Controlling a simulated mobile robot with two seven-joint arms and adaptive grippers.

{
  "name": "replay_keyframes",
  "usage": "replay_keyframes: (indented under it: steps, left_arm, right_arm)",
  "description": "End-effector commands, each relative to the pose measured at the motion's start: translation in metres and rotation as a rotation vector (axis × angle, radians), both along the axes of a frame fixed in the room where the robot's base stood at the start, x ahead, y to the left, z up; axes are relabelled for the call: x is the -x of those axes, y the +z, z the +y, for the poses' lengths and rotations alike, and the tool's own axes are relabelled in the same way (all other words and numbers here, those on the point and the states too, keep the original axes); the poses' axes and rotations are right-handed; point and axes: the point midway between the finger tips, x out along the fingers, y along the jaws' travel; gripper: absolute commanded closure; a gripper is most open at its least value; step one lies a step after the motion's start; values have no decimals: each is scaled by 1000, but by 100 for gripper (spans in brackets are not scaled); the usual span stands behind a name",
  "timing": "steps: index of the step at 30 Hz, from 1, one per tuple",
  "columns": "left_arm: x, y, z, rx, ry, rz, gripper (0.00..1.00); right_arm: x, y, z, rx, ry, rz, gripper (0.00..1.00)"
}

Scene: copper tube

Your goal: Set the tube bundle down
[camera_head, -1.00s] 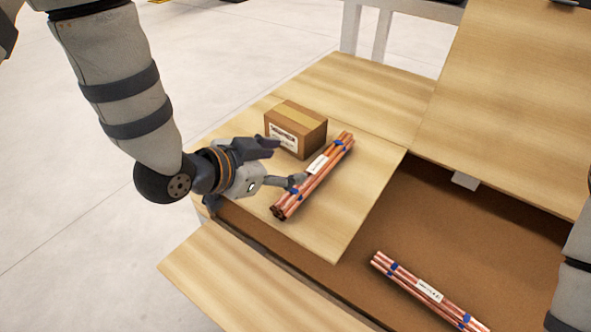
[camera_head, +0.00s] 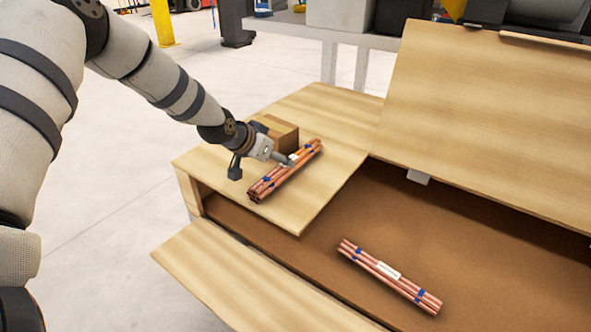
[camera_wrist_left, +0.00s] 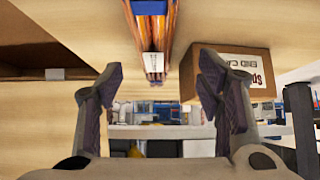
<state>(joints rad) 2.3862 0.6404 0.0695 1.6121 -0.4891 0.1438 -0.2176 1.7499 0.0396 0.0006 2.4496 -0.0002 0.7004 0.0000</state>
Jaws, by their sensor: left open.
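A copper tube bundle (camera_head: 285,172) with blue bands and a white label lies on the wooden top at the left of the crate. My left gripper (camera_head: 266,163) is beside this bundle, on its left. In the left wrist view the gripper (camera_wrist_left: 160,85) is open, its fingers wide apart with nothing between them, and the bundle (camera_wrist_left: 150,28) shows beyond the fingertips. A second copper tube bundle (camera_head: 390,276) lies on the brown floor inside the crate. My right gripper is not in view.
A cardboard box (camera_head: 280,133) stands on the wooden top (camera_head: 315,205) behind my left gripper; it also shows in the left wrist view (camera_wrist_left: 235,70). A raised wooden panel (camera_head: 490,110) stands at the right. A lower flap (camera_head: 240,285) lies in front.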

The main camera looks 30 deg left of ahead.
Motion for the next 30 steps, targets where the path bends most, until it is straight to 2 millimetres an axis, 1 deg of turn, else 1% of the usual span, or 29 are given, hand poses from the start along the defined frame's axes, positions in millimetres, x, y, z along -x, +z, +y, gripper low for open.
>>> replay_keyframes:
  steps: [1,4,9,12,18,19,20,21,23,24,26,27,30]
  left_arm:
    - [-3,-13,0,-1,0,11,40]
    - [-14,-20,-3,-1,-1,8,40]
    - [-38,-42,-9,-1,-1,10,40]
    - [-46,-44,-9,0,-2,5,40]
    - [-47,-39,-10,0,-2,-3,40]
    - [-47,-39,-10,0,-2,-3,44]
    - [-47,-39,-10,0,-2,-3,51]
    - [-47,-39,-10,0,-2,-3,60]
    - [-47,-39,-10,0,-2,-3,74]
    - [-47,-39,-10,0,-2,-3,83]
    - [-47,-39,-10,-1,-2,-2,96]
    - [-47,-39,-10,-1,-2,-2,100]
    - [-48,-38,-10,0,-2,-6,100]
  right_arm:
    - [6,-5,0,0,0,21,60]
    - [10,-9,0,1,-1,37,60]
    - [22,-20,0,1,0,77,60]
    - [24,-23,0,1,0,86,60]
    - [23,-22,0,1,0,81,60]
    - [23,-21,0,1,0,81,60]
    - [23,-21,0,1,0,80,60]
    - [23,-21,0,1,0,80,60]
    - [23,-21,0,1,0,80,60]
    - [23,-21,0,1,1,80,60]
    - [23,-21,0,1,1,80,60]
    - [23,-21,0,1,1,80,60]
    - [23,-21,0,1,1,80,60]
